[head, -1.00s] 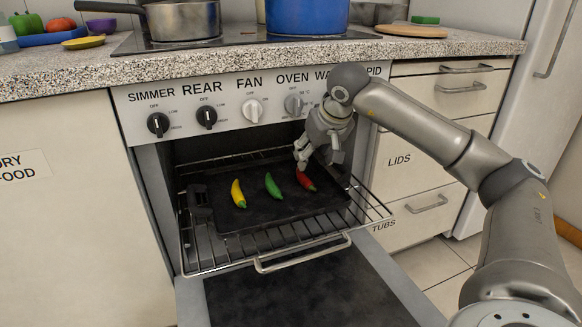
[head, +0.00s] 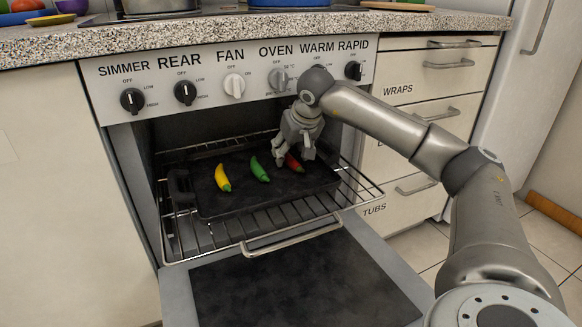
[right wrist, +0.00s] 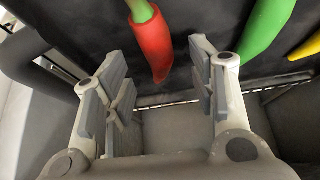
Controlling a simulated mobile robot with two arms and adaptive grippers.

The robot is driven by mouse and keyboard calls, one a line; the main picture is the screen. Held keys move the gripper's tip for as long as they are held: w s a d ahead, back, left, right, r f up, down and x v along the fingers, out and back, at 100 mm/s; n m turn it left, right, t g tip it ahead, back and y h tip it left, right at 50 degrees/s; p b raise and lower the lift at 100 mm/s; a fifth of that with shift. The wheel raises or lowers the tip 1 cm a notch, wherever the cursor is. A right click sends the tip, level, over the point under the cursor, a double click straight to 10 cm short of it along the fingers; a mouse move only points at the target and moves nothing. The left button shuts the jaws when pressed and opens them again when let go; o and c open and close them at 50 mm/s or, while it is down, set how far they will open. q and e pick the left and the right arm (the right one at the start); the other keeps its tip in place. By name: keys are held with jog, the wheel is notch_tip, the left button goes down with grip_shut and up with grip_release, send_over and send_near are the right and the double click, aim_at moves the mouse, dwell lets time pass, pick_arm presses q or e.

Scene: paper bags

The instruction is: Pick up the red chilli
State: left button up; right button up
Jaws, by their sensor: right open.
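The red chilli (head: 293,163) lies on a black tray (head: 225,204) on the pulled-out oven rack, at the right of a row of chillies. My right gripper (head: 293,158) is over it and partly hides it in the head view. In the right wrist view the red chilli (right wrist: 152,45), with its green stem, lies ahead of and between the spread fingers of the right gripper (right wrist: 160,85). The fingers are open and hold nothing. I cannot tell whether they touch the chilli. My left gripper is not in view.
A green chilli (head: 259,169) and a yellow chilli (head: 222,178) lie to the left on the same tray. The wire rack (head: 190,242) and open oven door (head: 300,285) extend forward. The oven's knob panel (head: 235,85) is above the tray.

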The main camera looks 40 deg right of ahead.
jog(key=shift+w+d+f, duration=0.1)
jog(key=shift+w+f, duration=0.25)
jog(key=shift+f, duration=0.25)
jog(key=c, duration=1)
